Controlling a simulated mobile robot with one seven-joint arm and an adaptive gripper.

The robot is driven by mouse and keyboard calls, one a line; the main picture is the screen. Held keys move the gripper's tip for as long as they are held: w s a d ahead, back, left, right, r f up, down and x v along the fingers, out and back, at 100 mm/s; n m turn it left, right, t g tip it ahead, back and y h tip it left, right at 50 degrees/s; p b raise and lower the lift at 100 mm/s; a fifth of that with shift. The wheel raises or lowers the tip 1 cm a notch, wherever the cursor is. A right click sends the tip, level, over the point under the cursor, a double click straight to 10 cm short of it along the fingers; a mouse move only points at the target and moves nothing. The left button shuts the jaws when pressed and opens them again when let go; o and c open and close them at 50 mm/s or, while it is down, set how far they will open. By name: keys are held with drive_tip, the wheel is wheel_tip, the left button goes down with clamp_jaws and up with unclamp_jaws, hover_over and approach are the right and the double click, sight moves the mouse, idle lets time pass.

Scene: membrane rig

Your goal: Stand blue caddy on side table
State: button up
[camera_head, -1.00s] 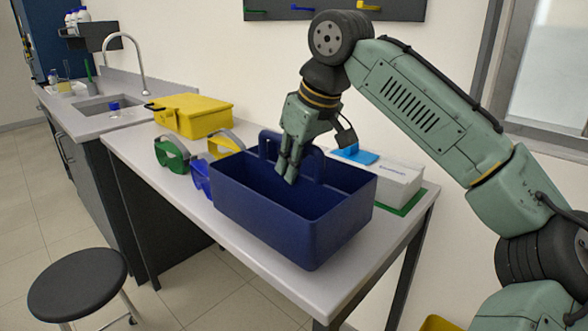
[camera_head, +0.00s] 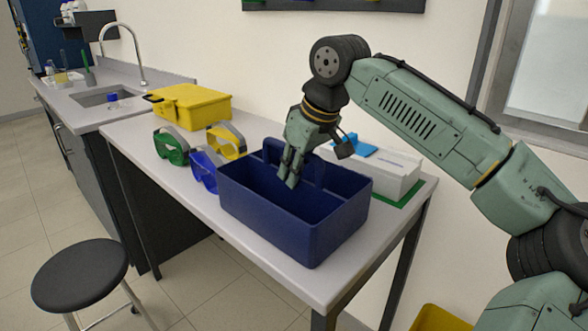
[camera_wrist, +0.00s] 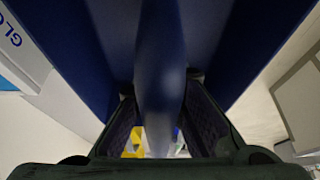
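The blue caddy (camera_head: 290,222) is an open, upright dark blue box with a central handle wall (camera_head: 272,150). It is over the near right part of the grey-topped side table (camera_head: 255,262); I cannot tell whether its base touches the top. My gripper (camera_head: 291,180) reaches down from above into the middle of the caddy. In the wrist view, the handle (camera_wrist: 160,65) lies between my two fingers (camera_wrist: 162,135), which are shut on it. The fingertips' contact with the handle is partly hidden.
Green goggles (camera_head: 171,146), blue goggles (camera_head: 203,170) and yellow goggles (camera_head: 228,141) stand left of the caddy. A yellow case (camera_head: 192,106) is behind them. A white box (camera_head: 395,176) on a green mat (camera_head: 405,198) is close behind right. A black stool (camera_head: 80,274) stands in front.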

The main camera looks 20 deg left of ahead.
drive_tip(key=shift+o, duration=1.4)
drive_tip(key=shift+r, duration=0.1)
drive_tip(key=v, duration=1.2)
drive_tip(key=shift+a+r, duration=0.1)
drive_tip(key=shift+s, duration=0.1)
